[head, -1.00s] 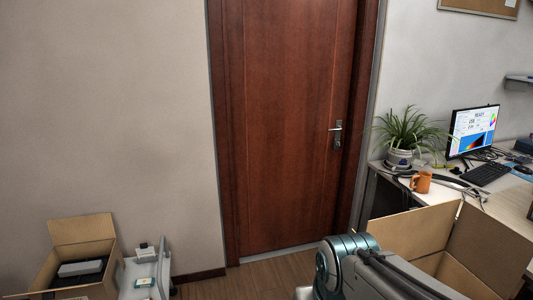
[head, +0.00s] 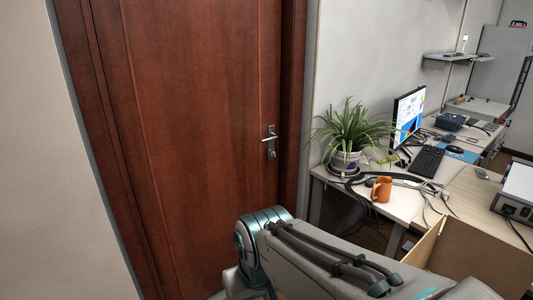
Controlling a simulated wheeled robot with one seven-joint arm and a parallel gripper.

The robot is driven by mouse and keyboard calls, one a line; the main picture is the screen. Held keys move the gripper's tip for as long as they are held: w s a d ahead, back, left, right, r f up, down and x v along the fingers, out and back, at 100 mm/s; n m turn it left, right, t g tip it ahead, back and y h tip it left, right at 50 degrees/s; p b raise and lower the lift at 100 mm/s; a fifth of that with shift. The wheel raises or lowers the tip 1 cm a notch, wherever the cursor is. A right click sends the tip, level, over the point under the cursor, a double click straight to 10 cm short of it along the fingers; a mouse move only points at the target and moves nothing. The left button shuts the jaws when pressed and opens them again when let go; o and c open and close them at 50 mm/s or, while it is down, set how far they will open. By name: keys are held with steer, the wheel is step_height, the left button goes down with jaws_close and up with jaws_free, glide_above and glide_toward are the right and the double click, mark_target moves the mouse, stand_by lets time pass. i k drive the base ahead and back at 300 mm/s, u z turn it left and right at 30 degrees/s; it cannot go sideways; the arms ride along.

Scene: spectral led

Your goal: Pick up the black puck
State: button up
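I cannot make out a black puck in the head view. Some small dark items lie on the desk (head: 400,202), too small or too partly hidden to tell apart. My arm reaches across the bottom of the view from the centre towards the right. My gripper is not in view.
A brown door (head: 200,130) fills the left. On the desk are a potted plant (head: 348,135), an orange mug (head: 381,189), a monitor (head: 409,115), a keyboard (head: 426,161) and cables. An open cardboard box (head: 470,258) stands at the lower right. A grey-white device (head: 517,190) is at the right edge.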

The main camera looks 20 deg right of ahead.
mark_target(369, 183)
steer(key=z, duration=0.25)
steer(key=i, duration=1.25)
steer(key=z, duration=1.1)
steer(key=i, duration=1.25)
steer(key=z, duration=1.05)
steer(key=i, duration=0.4)
steer(key=z, duration=0.15)
